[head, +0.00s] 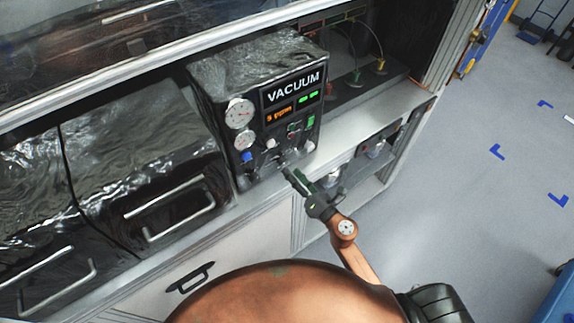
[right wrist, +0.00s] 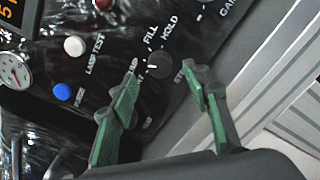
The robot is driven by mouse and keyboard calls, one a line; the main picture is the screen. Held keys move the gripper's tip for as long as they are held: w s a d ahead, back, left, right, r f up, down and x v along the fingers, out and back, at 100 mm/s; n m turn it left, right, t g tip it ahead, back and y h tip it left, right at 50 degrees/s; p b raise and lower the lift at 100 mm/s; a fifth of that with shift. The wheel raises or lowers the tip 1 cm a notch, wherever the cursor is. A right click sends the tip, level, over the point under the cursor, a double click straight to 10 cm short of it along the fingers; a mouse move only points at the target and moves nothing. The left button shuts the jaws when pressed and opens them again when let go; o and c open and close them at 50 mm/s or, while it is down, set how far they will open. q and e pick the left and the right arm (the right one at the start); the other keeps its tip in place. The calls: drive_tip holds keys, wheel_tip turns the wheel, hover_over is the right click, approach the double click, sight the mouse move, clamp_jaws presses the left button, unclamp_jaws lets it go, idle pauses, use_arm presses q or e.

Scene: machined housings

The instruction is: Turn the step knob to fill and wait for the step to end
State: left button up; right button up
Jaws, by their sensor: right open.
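The vacuum unit (head: 255,108) is a black box with gauges, lit displays and buttons, standing on the bench. In the right wrist view the step knob (right wrist: 160,65) is a small black round knob with a white pointer mark on its left side. Labels FILL and HOLD stand just above it; other labels are partly hidden by the fingers. My right gripper (right wrist: 161,80) is open, with its green-padded fingers on either side of the knob and apart from it. In the head view my right gripper (head: 288,171) is at the panel's lower edge. My left gripper is not in view.
A blue button (right wrist: 63,92) and a white lamp-test button (right wrist: 74,46) sit left of the knob. The display (head: 279,115) shows orange text and green text. Black drawers (head: 140,165) with handles stand left of the unit.

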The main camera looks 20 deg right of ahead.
sight(285, 164)
drive_tip(key=shift+x, duration=2.2)
drive_tip(key=shift+c, duration=0.2)
drive_tip(key=c, duration=1.1)
